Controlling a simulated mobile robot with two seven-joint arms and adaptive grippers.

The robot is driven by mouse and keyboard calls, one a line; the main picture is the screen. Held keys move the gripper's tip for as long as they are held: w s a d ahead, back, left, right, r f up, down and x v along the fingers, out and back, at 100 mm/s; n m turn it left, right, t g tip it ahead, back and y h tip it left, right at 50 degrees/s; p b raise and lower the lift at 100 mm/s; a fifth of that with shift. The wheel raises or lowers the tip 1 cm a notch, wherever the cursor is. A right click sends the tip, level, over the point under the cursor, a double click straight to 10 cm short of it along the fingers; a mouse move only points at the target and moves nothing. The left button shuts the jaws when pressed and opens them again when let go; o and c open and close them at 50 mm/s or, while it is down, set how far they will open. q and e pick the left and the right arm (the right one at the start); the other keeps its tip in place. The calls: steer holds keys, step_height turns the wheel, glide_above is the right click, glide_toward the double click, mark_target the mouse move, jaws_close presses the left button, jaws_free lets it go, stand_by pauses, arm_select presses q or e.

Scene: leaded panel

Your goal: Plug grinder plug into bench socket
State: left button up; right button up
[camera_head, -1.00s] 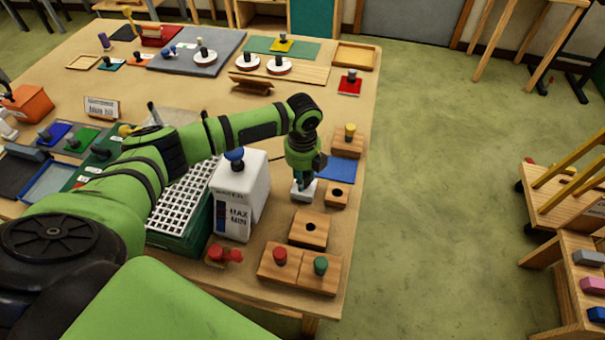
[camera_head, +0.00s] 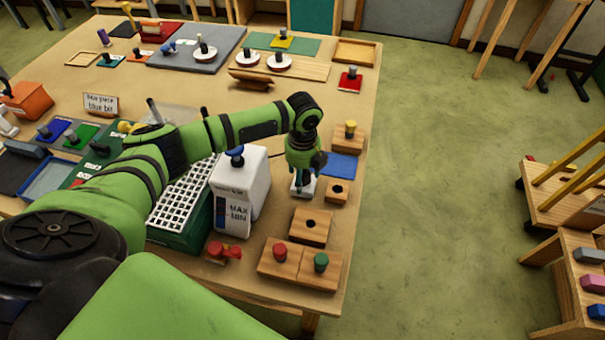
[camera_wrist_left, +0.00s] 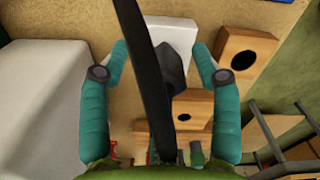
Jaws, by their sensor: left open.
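The bench socket looks like the white block (camera_head: 309,187) near the right edge of the table; it also shows in the left wrist view (camera_wrist_left: 180,32). A dark grey plug (camera_wrist_left: 174,72) stands at the white block in the left wrist view, with a black cable (camera_wrist_left: 147,65) crossing in front of it. Whether the plug is seated cannot be told, since its contact with the block is hidden. My left gripper (camera_head: 302,184) is just above the block, its teal fingers open on either side of the plug and cable. My right gripper is not in view.
A small holed wooden block (camera_head: 338,192) and a blue mat (camera_head: 341,166) lie close to the socket. A larger holed block (camera_head: 309,227) is nearer the front. A white MAX/MIN container (camera_head: 238,192) stands left of my gripper.

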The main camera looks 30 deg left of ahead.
arm_select(q)
step_height(320, 180, up, 12)
steer(key=shift+f, duration=0.15)
stand_by(0.7)
